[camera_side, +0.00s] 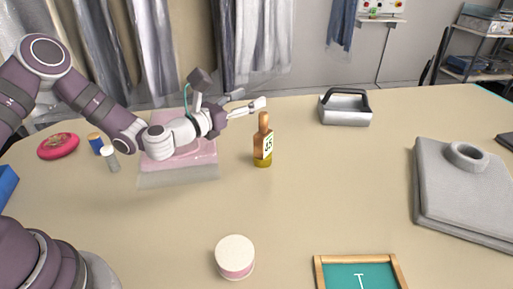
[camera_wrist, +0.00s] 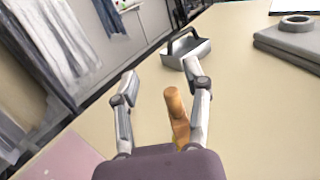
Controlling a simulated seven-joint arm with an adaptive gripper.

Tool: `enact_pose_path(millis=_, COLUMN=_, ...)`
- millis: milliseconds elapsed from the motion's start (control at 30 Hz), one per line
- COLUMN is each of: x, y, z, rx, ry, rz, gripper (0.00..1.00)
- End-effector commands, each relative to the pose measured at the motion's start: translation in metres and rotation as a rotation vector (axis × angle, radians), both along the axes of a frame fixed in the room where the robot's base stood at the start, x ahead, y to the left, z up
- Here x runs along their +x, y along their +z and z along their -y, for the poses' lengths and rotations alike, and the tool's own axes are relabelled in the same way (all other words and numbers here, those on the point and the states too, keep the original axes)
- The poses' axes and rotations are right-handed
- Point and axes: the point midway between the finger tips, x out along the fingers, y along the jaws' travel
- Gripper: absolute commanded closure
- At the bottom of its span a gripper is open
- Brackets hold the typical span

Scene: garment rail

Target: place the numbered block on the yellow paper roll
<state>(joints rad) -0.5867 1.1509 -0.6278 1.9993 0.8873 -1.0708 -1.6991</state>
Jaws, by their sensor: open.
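The numbered block (camera_side: 264,145) is wooden brown with a rounded top and a white label that seems to read 85. It stands upright, apparently on the yellow paper roll (camera_side: 262,161), which shows as a short yellow band under it. My gripper (camera_side: 248,99) is open and empty, just above and left of the block's top in the side view. In the wrist view the open fingers of my gripper (camera_wrist: 161,74) spread beyond the block (camera_wrist: 174,108), whose top shows between them, nearer the right finger. The roll is mostly hidden there.
A pink folded stack (camera_side: 178,165) lies under my arm. A grey caddy (camera_side: 345,112) with a dark handle stands behind right. A pale pink-sided roll (camera_side: 235,257) and a green framed board (camera_side: 360,275) are in front. Grey folded cloth (camera_side: 455,205) lies right. The table's middle right is clear.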

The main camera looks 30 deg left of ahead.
Motion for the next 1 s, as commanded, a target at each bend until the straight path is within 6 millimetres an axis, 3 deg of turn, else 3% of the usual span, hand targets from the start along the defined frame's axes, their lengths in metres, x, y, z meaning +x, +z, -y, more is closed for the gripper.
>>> enact_pose_path(millis=67, x=-0.001, y=0.006, z=0.006, rx=0.053, ry=-0.034, rz=0.009, gripper=0.53)
enact_pose_path(millis=167, x=-0.011, y=0.017, z=0.036, rx=0.341, ry=-0.201, rz=0.055, gripper=0.53)
enact_pose_path(millis=267, x=-0.035, y=0.019, z=0.071, rx=0.844, ry=-0.460, rz=0.134, gripper=0.53)
enact_pose_path(millis=367, x=-0.067, y=0.014, z=0.078, rx=1.375, ry=-0.702, rz=0.204, gripper=0.53)
enact_pose_path(millis=500, x=-0.115, y=0.016, z=0.043, rx=2.050, ry=-1.002, rz=0.230, gripper=0.53)
enact_pose_path(millis=633, x=-0.168, y=0.034, z=-0.005, rx=2.451, ry=-1.250, rz=0.184, gripper=0.53)
enact_pose_path(millis=800, x=-0.226, y=0.044, z=-0.039, rx=2.606, ry=-1.486, rz=0.177, gripper=0.53)
enact_pose_path(millis=1000, x=-0.246, y=0.044, z=-0.046, rx=2.617, ry=-1.570, rz=0.203, gripper=0.53)
